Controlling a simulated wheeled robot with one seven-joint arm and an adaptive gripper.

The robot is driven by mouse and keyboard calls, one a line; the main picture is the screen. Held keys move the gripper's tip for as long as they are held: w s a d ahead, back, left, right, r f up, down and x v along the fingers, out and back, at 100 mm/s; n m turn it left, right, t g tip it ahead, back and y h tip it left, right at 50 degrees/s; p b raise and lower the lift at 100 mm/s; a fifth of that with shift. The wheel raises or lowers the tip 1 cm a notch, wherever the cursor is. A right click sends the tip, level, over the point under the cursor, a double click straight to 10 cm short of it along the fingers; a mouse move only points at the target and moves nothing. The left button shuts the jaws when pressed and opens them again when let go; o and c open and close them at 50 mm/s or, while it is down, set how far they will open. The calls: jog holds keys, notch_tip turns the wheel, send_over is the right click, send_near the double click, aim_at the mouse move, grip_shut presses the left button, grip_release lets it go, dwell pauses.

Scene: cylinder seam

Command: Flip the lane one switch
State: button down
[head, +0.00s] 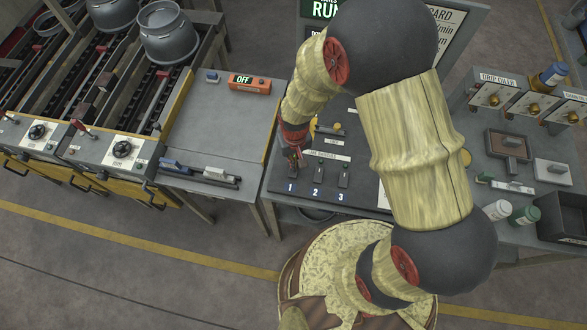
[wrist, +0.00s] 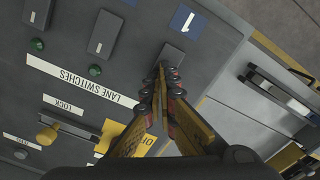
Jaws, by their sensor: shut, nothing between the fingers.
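The lane one switch is a dark block (wrist: 174,56) beside the blue "1" label (wrist: 185,20) in the wrist view. In the head view the "1" label (head: 290,187) is at the left end of the row. My gripper (wrist: 165,74) is shut and empty, its fingertips at the switch's lower end; I cannot tell if they touch. In the head view my gripper (head: 294,158) points down over the switch and mostly hides it. Any lamp for lane one is hidden behind the fingers.
The lane two switch (wrist: 103,34) and lane three switch (wrist: 38,12) sit alongside, each with a green lamp. A "LANE SWITCHES" strip (wrist: 82,82) and a yellow knob (wrist: 47,133) are close by. A bench with an orange "OFF" box (head: 250,83) stands left.

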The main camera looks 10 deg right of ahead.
jog(key=shift+r+p, duration=2.25)
jog(key=shift+r, duration=1.2)
jog(key=s+d+r+m+t+b, duration=0.1)
jog(key=s+d+r+t+b, duration=0.1)
jog(key=s+d+r+b, duration=0.4)
jog(key=s+d+r+m+t+b, duration=0.1)
jog(key=s+d+r+t+b, duration=0.2)
jog(key=s+d+r+b, duration=0.3)
notch_tip(320, 180, up, 6)
jog(key=b, duration=0.5)
jog(key=shift+r+t, duration=0.25)
jog(key=shift+t, duration=0.05)
jog(key=shift+s, duration=0.1)
